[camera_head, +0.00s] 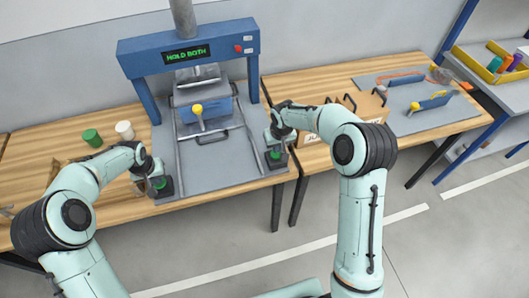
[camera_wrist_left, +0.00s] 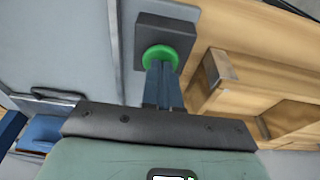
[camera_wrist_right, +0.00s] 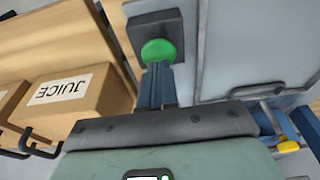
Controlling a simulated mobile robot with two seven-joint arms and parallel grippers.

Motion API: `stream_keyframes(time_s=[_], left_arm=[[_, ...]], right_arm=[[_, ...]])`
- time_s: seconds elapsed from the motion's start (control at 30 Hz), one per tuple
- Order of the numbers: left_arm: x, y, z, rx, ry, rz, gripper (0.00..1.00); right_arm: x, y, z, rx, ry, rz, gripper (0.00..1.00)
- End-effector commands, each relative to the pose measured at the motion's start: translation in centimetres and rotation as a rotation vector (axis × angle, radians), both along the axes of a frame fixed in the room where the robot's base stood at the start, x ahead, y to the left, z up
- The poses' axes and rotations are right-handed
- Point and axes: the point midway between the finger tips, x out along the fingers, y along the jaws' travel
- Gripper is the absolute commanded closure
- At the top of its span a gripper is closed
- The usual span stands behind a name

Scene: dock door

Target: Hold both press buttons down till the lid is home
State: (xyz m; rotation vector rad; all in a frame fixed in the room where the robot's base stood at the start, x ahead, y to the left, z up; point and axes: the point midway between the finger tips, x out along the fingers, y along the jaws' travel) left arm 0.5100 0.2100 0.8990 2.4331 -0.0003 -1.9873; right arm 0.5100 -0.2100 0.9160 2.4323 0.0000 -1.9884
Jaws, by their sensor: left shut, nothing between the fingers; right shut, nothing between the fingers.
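The blue press (camera_head: 190,50) stands at the back of the table, its display (camera_head: 187,55) reading "HOLD BOTH". A blue block with a yellow knob (camera_head: 198,108) sits under its frame; I cannot tell whether this is the lid or if it is seated. The left green button (camera_wrist_left: 160,54) is on a dark box at the near left of the grey plate. My shut left gripper (camera_wrist_left: 161,66) has its tips at that button. The right green button (camera_wrist_right: 158,50) is at the near right. My shut right gripper (camera_wrist_right: 157,66) has its tips at it. Contact depth is unclear.
A juice carton box (camera_wrist_right: 75,98) stands right of the right button. A wooden holder (camera_wrist_left: 250,85) is beside the left button. Green (camera_head: 92,138) and white (camera_head: 125,130) cylinders stand at left. A grey mat (camera_head: 415,90) with tools lies on the right table.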

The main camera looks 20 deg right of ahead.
Motion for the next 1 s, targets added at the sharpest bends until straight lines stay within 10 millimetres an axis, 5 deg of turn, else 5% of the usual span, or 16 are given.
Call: stream_keyframes(time_s=[1.0], left_arm=[[-0.1, 0.0, -0.6, 0.001, 0.005, 0.000, 1.00]], right_arm=[[0.0, 0.0, -2.3, -0.001, 0.001, -0.001, 1.00]])
